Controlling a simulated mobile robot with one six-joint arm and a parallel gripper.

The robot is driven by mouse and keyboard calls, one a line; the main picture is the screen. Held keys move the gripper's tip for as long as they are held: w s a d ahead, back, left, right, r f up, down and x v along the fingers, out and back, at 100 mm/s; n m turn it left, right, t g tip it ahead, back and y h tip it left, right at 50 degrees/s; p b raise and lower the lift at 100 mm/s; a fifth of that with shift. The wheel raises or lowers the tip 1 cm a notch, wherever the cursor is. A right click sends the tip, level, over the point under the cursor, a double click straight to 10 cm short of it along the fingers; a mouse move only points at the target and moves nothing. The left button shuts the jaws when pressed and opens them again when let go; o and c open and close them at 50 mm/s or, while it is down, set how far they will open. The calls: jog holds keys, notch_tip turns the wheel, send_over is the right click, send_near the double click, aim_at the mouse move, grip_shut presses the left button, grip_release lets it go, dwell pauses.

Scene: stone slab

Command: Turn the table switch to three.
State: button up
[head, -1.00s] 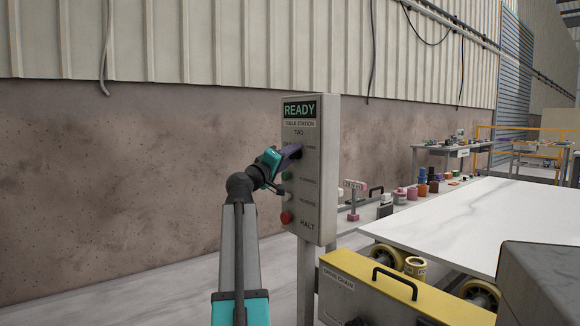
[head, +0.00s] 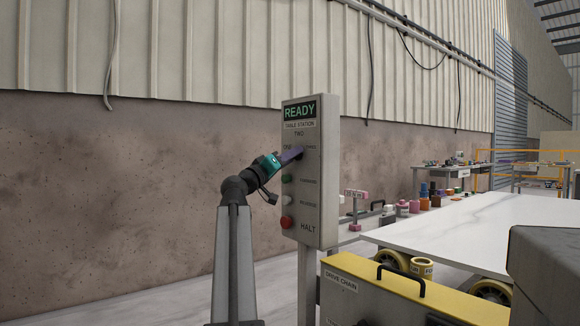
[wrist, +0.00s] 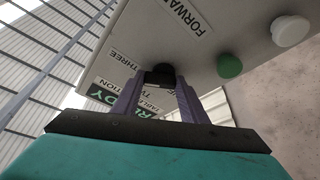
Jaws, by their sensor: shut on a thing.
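The grey control panel (head: 318,215) stands upright on a post, with a green READY sign at the top. Its table switch is a black knob (wrist: 162,73) with ONE at its left, TWO above and THREE at its right. My gripper (head: 298,154) reaches it from the left and is shut on the knob, its two purple fingers on either side in the wrist view. The fingers hide most of the knob in the head view, and I cannot tell which label it points to.
Below the switch are a green button (head: 287,179), a white button (head: 287,200) and a red HALT button (head: 287,222). A white marble slab (head: 480,228) lies at the right. A yellow-topped drive chain box (head: 400,285) stands in front. The wall is behind.

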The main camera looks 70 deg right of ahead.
jog(key=shift+w+m+b, duration=0.1)
jog(key=shift+m+b, duration=0.4)
jog(key=shift+b, duration=0.05)
jog(key=o, duration=1)
jog(key=shift+o, duration=0.2)
jog(key=shift+a+f, duration=0.1)
jog(key=p+v, duration=0.4)
jog(key=v, duration=0.9)
jog(key=shift+w+a+f, duration=0.15)
jog(key=shift+w+f, duration=0.05)
jog(key=shift+f, duration=0.05)
jog(key=shift+w+r, duration=0.1)
